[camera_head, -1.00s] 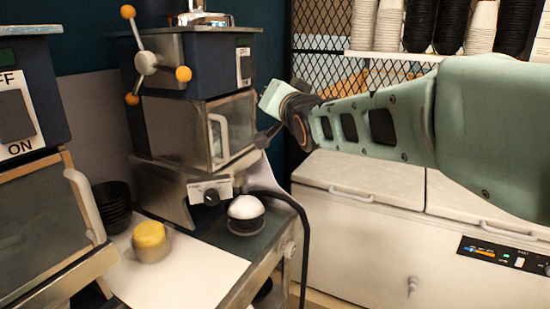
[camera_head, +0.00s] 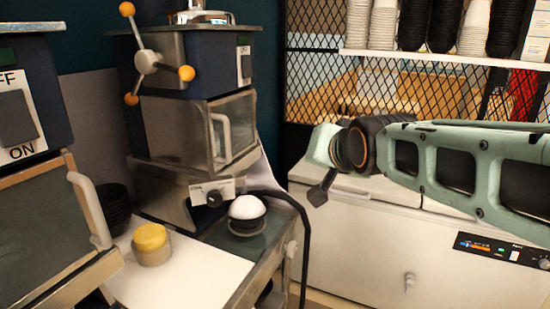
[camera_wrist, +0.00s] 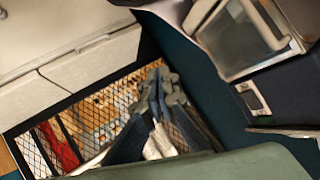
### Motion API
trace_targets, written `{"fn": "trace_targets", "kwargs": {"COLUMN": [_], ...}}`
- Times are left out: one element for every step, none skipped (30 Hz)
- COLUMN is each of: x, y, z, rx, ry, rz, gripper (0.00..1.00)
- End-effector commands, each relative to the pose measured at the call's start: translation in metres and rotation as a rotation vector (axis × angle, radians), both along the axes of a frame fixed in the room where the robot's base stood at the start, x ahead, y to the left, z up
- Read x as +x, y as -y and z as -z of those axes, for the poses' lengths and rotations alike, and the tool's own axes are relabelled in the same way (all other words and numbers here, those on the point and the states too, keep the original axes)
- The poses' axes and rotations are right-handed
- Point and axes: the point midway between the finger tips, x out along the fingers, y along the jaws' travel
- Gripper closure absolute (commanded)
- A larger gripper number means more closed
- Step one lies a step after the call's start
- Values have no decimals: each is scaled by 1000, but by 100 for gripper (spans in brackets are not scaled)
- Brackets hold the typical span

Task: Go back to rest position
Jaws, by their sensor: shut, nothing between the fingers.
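My gripper (camera_head: 319,194) shows in the head view at the end of my pale green arm, right of the machine on the counter. Only a small dark part of it is visible there, angled down and left, with the white chest freezer behind it. In the wrist view my gripper (camera_wrist: 164,78) is blurred, its grey fingers close together with nothing seen between them. It touches nothing that I can see.
A yellow-topped cup (camera_head: 151,243) stands on the white counter. The white freezer (camera_head: 350,250) and the cup shelf (camera_head: 440,60) are behind my arm.

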Motion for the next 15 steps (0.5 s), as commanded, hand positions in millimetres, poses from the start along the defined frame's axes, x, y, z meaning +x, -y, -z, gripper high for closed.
{"fn": "trace_targets", "kwargs": {"x": [-3, -4, -4, -5, -5, -6, -6, -6, -5, -5, -5, -5, -5, -6, -9], "y": [0, 0, 1, 0, 1, 1, 1, 1, 1, 1, 1, 1, 1, 1, 1], "z": [1, 2, 3, 4, 4, 4, 4, 4, 4, 4, 4, 4, 4, 5, 7], "rx": [-4, -5, -6, -7, -8, -8, -8, -8, -8, -8, -8, -8, -8, -9, -13], "ry": [-5, -9, -13, -15, -16, -17, -17, -17, -16, -16, -16, -16, -16, -18, -26], "rz": [-1, -1, -2, -2, -2, -3, -3, -3, -2, -2, -2, -2, -2, -3, -3], "gripper": [100, 100, 100, 100, 100, 100, 100, 100, 100, 100, 100, 100, 100, 100, 100]}}
